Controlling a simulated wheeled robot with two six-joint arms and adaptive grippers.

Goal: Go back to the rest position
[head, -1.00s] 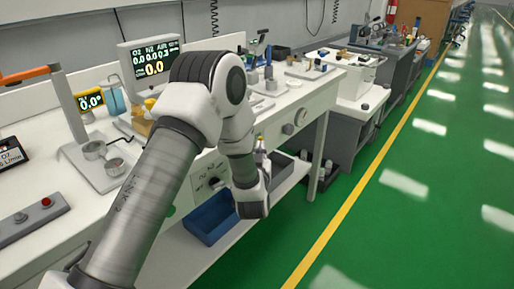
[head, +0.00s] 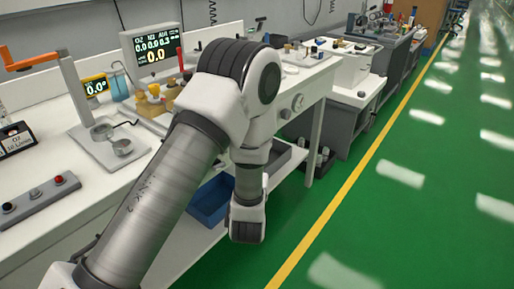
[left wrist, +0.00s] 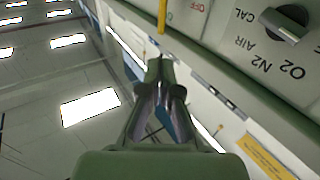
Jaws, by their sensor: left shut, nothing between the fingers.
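My left arm (head: 160,200) comes in from the lower left of the head view and bends down in front of the white bench. Its wrist (head: 248,215) hangs before the bench's lower shelf, and its fingers are hidden in that view. In the left wrist view my left gripper (left wrist: 160,75) is shut and empty, its two fingertips together. It is close to a pale panel with a dark selector knob (left wrist: 286,22) marked O2, N2, AIR and CAL. My right gripper is in neither view.
The white bench carries a monitor (head: 153,48), a stand with an orange arm (head: 75,95) and a button box (head: 40,197). A blue bin (head: 208,202) is on the shelf below. Green floor (head: 400,220) right of the yellow line (head: 335,205) is clear.

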